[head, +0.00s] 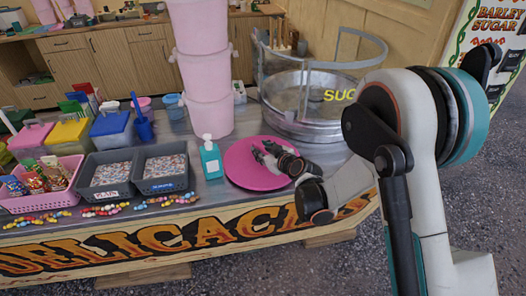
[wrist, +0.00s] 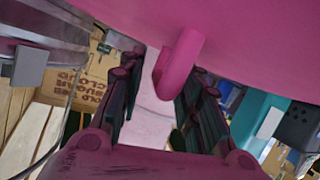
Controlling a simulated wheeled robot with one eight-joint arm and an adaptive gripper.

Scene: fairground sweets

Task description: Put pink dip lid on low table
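The pink dip lid (head: 240,168) is a large round magenta disc at the front middle of the counter in the head view. In the wrist view its underside or top face (wrist: 250,40) fills the upper part, with a stubby pink handle (wrist: 180,60). My gripper (head: 264,153) is over the lid in the head view. In the wrist view my gripper (wrist: 160,85) is open, its two dark fingers on either side of the handle with gaps visible. I cannot tell whether the lid rests flat on the counter. No separate low table can be made out.
A teal pump bottle (head: 211,160) stands just left of the lid. Stacked pink tubs (head: 207,80) rise behind it, and a round metal machine (head: 305,105) stands behind right. Grey baskets (head: 163,170) and loose sweets lie to the left. The counter's lettered front edge (head: 180,235) is close.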

